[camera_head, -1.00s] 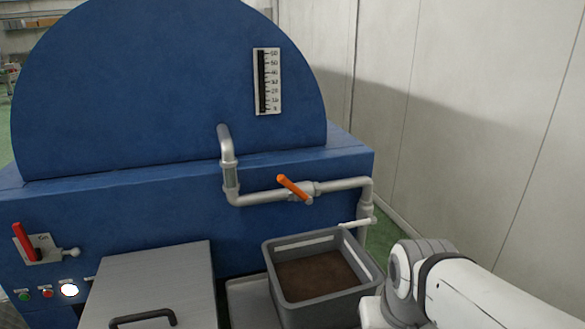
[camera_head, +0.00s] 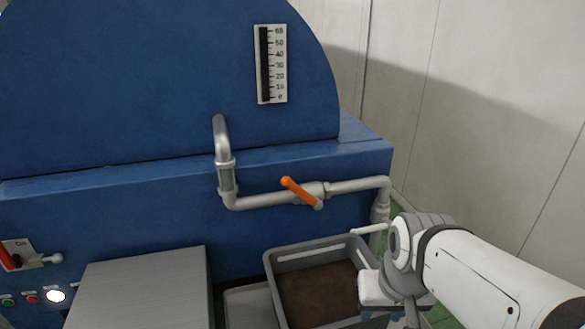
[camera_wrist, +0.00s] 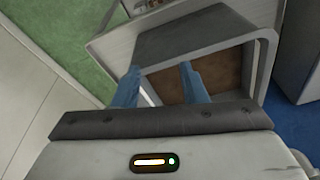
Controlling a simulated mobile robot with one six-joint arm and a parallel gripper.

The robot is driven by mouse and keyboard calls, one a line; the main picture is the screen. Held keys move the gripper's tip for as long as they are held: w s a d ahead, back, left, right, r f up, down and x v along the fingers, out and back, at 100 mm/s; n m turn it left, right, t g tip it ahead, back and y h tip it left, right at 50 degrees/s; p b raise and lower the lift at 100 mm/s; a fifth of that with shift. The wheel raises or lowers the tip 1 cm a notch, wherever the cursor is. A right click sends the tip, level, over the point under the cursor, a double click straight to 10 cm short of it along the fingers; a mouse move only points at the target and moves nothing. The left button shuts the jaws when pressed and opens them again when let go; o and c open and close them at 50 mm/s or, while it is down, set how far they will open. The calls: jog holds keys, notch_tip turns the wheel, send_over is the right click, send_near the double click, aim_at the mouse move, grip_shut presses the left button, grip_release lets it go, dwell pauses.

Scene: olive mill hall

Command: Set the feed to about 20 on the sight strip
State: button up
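The sight strip (camera_head: 280,64) is a white scale marked from 0 at the bottom to about 60 at the top, on the blue machine's round face. A dark column runs along nearly its whole length; I cannot make out a level. An orange lever (camera_head: 301,193) sits on the grey pipe (camera_head: 262,200), slanted across it from upper left to lower right. My gripper (camera_wrist: 160,70) has two bluish fingers standing apart with nothing between them. They show over the grey crate, well below and right of the lever in the head view.
The grey crate (camera_head: 268,265) with brown contents stands under the pipe's right end. A metal lid (camera_head: 140,290) is at lower left. A red lever (camera_head: 10,256) and several buttons are at far left. A pale wall (camera_head: 480,110) closes the right side.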

jog(key=a+m+g+y+p, duration=0.1)
jog(key=a+y, duration=0.1)
jog(key=a, duration=0.1)
jog(key=w+a+m+g+y, duration=0.1)
jog(key=a+y, duration=0.1)
jog(key=a, duration=0.1)
jog(key=a+m+y+p, duration=0.1)
jog(key=a+y, duration=0.1)
jog(key=a, duration=0.1)
jog(key=shift+w+r+m+g+p, duration=0.25)
jog(key=shift+w+m+g+p, duration=0.05)
jog(key=shift+g, duration=0.1)
jog(key=w+a+r+m+y+p, duration=0.2)
jog(key=w+a+r+m+y, duration=0.1)
jog(key=w+a+m+y, duration=0.15)
jog(key=m+t+y+p, duration=0.3)
jog(key=m+t+y, duration=0.1)
jog(key=m+t, duration=0.6)
send_near(298, 190)
jog(key=shift+n+t, duration=0.4)
jog(key=shift+n, duration=0.05)
jog(key=x, duration=0.4)
jog(key=shift+a+f, duration=0.2)
jog(key=shift+a, duration=0.3)
jog(key=shift+w+a, duration=0.1)
jog(key=shift+w, duration=0.1)
jog(key=p+x, duration=0.2)
jog(key=x, duration=0.5)
jog(key=shift+w+a, duration=0.1)
jog(key=shift+a, duration=0.05)
